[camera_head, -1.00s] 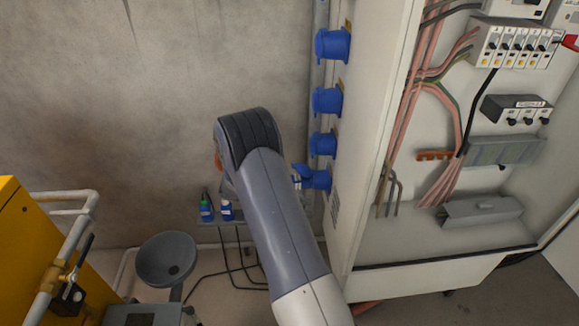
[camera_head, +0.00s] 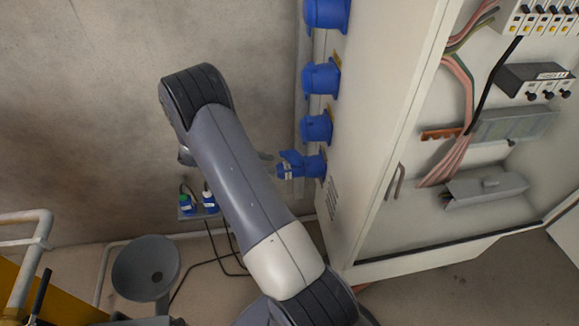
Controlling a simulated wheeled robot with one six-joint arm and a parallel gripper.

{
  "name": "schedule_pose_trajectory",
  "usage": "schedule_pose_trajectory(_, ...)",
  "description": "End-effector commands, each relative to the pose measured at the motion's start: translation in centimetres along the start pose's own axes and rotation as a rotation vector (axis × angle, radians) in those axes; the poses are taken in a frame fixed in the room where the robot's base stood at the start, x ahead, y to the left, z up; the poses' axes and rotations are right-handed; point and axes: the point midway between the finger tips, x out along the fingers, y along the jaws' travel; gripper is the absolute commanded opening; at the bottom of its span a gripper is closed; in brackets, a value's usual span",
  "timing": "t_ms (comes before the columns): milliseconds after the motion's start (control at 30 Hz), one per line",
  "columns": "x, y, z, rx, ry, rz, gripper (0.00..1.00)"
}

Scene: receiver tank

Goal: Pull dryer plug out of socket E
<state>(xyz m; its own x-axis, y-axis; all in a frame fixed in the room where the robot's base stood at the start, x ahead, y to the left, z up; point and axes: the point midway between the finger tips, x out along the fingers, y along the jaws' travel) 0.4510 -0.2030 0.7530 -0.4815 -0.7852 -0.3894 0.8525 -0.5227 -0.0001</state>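A column of blue sockets runs down the side of the grey cabinet. The lowest blue socket (camera_head: 312,165) has its flap raised, and a blue and white plug (camera_head: 284,172) sits at its mouth, pointing left. I cannot read a letter on it. My arm crosses the middle of the view and hides most of my gripper. A small grey tip, seemingly part of my gripper (camera_head: 265,155), shows past the arm's right edge, just left of the plug. It appears apart from the plug. Whether the gripper is open or shut is hidden.
The open cabinet (camera_head: 385,215) stands at right with wiring inside. Two small blue items (camera_head: 186,203) stand on a wall shelf behind my arm, with dark cables below. A grey funnel (camera_head: 146,265) and white pipes (camera_head: 24,245) are at lower left. The wall above is bare.

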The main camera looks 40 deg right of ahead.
Motion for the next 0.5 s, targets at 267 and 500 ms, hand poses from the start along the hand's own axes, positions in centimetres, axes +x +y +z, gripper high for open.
schedule_pose_trajectory(267, 0.0, 0.0, 0.0, 0.0, 0.0, 0.0, 0.47)
schedule_pose_trajectory(500, 1.1, 0.0, 0.0, 0.001, -0.001, -0.003, 0.67)
